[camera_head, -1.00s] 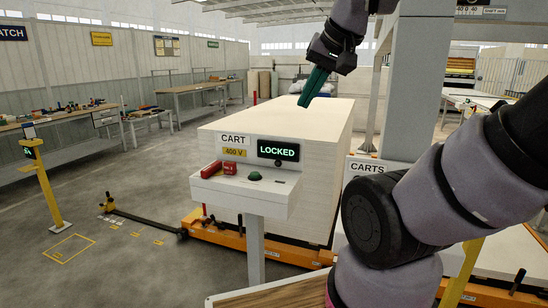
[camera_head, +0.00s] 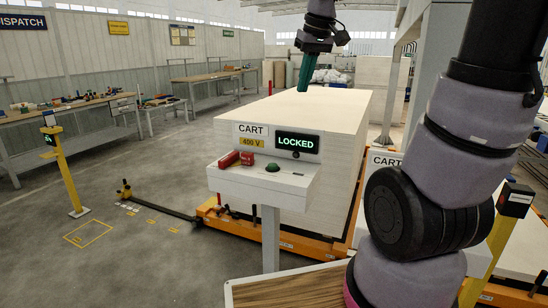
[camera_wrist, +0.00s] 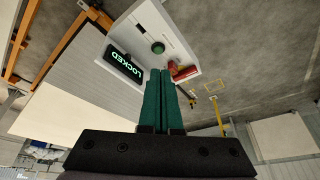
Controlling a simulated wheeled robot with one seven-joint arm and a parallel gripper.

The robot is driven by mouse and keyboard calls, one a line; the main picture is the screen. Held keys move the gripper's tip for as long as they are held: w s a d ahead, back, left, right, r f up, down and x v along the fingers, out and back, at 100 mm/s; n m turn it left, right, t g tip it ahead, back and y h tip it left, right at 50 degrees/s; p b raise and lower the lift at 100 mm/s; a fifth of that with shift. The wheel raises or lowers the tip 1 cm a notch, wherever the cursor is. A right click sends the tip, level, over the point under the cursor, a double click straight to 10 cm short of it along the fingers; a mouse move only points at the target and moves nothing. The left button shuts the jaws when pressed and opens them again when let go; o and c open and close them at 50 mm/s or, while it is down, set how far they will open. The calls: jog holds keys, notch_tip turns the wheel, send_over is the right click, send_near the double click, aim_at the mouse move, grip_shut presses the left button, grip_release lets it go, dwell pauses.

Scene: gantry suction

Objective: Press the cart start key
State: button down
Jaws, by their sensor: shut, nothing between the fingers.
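The cart control box (camera_head: 262,180) stands on a grey post in the middle of the head view. Its panel reads CART and 400 V, and its display (camera_head: 297,143) reads LOCKED in green. A green domed key (camera_head: 272,167) sits on the box's top shelf. The key also shows in the wrist view (camera_wrist: 158,48), with the LOCKED display (camera_wrist: 124,65) to its left. My gripper (camera_head: 303,88) has green fingers, shut and empty, pointing down above the white stack behind the box. In the wrist view the fingertips (camera_wrist: 160,72) appear just below the key, apart from it.
Red blocks or a red device (camera_head: 229,159) lie on the shelf left of the key. A white stack (camera_head: 345,108) on an orange cart (camera_head: 230,222) stands behind the box. A yellow post (camera_head: 66,175) stands at left. The grey floor between is mostly clear.

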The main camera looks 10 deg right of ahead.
jog(key=w+a+f+n+g, duration=0.2)
jog(key=w+f+n, duration=0.35)
jog(key=w, duration=0.45)
jog(key=n+g, duration=0.2)
jog(key=n, duration=0.1)
send_over(273, 164)
jog(key=d, duration=0.2)
notch_tip(273, 164, down, 8)
jog(key=shift+s+a+r, duration=0.25)
jog(key=f, duration=0.9)
jog(key=a+f, duration=0.1)
jog(key=f, duration=0.4)
jog(key=shift+a, duration=0.1)
